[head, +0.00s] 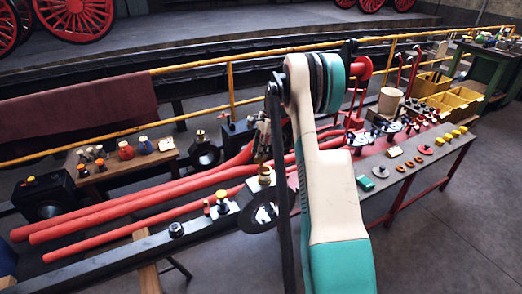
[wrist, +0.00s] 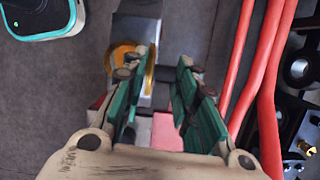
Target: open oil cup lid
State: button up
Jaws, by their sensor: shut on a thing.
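The brass oil cup (head: 265,174) stands on the dark round end of a rod in the head view, just left of my arm. My gripper (head: 263,153) points down right above it, partly hidden by my arm. In the wrist view my gripper (wrist: 165,68) shows two green-padded fingers with a gap between them. The amber-brass oil cup lid (wrist: 150,72) shows at the left fingertip and is partly covered by it. My gripper is shut on the lid, though the contact is mostly hidden. I cannot tell how far the lid is tilted.
Long red rods (head: 130,208) run beside the cup on the left. A small table (head: 125,165) with bottles stands at the back left. A long bench (head: 437,157) with small parts and yellow bins (head: 452,102) lies at the right. Grey floor is clear at the front right.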

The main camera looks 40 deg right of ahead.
dwell(0.3)
jog(key=o, duration=0.9)
jog(key=v, duration=1.2)
jog(key=shift+a, duration=0.1)
